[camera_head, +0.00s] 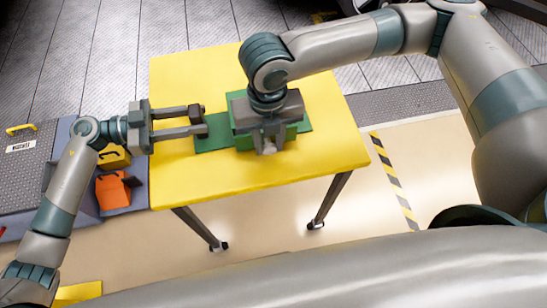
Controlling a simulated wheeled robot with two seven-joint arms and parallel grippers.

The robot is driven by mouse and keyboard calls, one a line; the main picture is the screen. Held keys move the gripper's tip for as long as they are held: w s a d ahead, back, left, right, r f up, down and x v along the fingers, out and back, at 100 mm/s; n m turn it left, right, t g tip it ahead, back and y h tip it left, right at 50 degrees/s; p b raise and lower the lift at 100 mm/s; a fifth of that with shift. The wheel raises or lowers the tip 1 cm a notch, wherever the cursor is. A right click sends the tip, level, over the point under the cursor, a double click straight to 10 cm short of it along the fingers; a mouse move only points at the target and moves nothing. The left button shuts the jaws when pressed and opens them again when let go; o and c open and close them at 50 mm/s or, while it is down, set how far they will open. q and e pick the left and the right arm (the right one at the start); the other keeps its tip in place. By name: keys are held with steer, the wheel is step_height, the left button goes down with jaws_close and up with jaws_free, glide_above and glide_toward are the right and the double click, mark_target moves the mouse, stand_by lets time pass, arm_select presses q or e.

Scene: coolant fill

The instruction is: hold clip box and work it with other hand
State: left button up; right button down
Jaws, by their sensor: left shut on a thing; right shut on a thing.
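A green box (243,141), which looks like the clip box, sits on a flat green mat (212,143) on the yellow table. My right gripper (268,147) comes down over the box from above and is shut on it; the gripper hides much of the box. My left gripper (199,121) reaches in from the left, level with the mat's left end. Its two long fingers are shut on a small dark thing (196,113) at their tips, to the left of the box. That thing is too small to make out clearly.
The yellow table (325,150) is otherwise bare around the mat. At the left, an orange container (113,192) and a yellow case (115,158) stand on a grey-blue unit. A black-and-yellow floor strip (394,180) runs right of the table.

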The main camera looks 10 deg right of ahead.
arm_select(q)
steer(key=shift+s, duration=0.1)
arm_select(e)
steer(key=shift+w, duration=1.05)
steer(key=c, duration=1.4)
jaws_free()
steer(key=shift+r, duration=0.15)
step_height(320, 180, up, 12)
steer(key=shift+f, duration=0.1)
arm_select(q)
steer(key=o, duration=1)
steer(key=shift+o, duration=0.2)
